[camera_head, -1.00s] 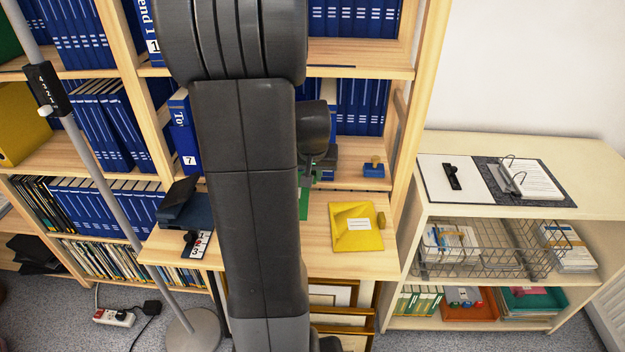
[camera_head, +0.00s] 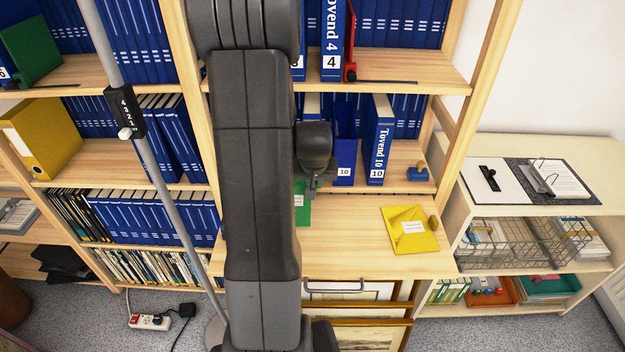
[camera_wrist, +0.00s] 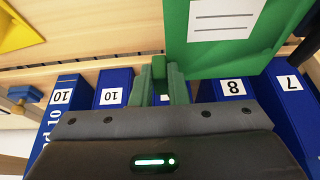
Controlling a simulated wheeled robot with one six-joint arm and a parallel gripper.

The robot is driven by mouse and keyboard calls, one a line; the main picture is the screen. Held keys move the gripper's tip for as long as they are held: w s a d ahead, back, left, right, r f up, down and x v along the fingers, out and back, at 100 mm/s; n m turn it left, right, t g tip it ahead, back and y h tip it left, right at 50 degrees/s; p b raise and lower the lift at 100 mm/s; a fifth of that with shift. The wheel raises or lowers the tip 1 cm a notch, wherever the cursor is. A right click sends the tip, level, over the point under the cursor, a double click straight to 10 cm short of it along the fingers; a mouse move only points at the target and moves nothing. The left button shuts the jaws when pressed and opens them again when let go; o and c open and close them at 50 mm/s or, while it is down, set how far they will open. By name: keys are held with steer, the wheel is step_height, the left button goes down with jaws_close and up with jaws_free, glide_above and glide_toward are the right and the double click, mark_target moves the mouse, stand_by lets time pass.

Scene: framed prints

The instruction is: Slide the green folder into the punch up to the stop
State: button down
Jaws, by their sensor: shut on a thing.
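The green folder (camera_head: 302,210) shows beside my arm in the head view, over the desk, mostly hidden by the arm. In the wrist view the green folder (camera_wrist: 285,42) fills the upper right, with a white lined label. My gripper (camera_wrist: 161,88) is shut on the folder near its edge; the exact contact is hard to make out. In the head view my gripper (camera_head: 311,186) is partly hidden under my wrist. I cannot see the punch in either current view; the left part of the desk is behind my arm.
A yellow envelope (camera_head: 410,230) lies on the right of the desk (camera_head: 365,262). Blue binders (camera_head: 378,140) stand on the shelf behind, near my gripper. A blue stamp (camera_head: 418,174) sits on that shelf. A grey pole (camera_head: 165,185) stands left. A low cabinet (camera_head: 535,185) is at right.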

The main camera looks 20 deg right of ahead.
steer(key=shift+f+b, duration=0.2)
steer(key=shift+b, duration=0.15)
step_height(320, 180, down, 5)
steer(key=b, duration=0.4)
steer(key=shift+r, duration=0.1)
steer(key=a+b, duration=0.1)
steer(key=a, duration=0.1)
steer(key=w+a+f+b, duration=0.1)
steer(key=a, duration=0.1)
steer(key=shift+b, duration=0.3)
steer(key=shift+w+a+f+b, duration=0.15)
steer(key=shift+a+f+b, duration=0.15)
steer(key=shift+b, duration=0.2)
steer(key=shift+w+a+b, duration=0.25)
steer(key=shift+a+b, duration=0.3)
steer(key=shift+a, duration=0.35)
steer(key=shift+w+a+b, duration=0.25)
steer(key=shift+a+b, duration=0.25)
steer(key=shift+a, duration=0.35)
steer(key=c, duration=1.3)
jaws_free()
steer(key=shift+c, duration=0.2)
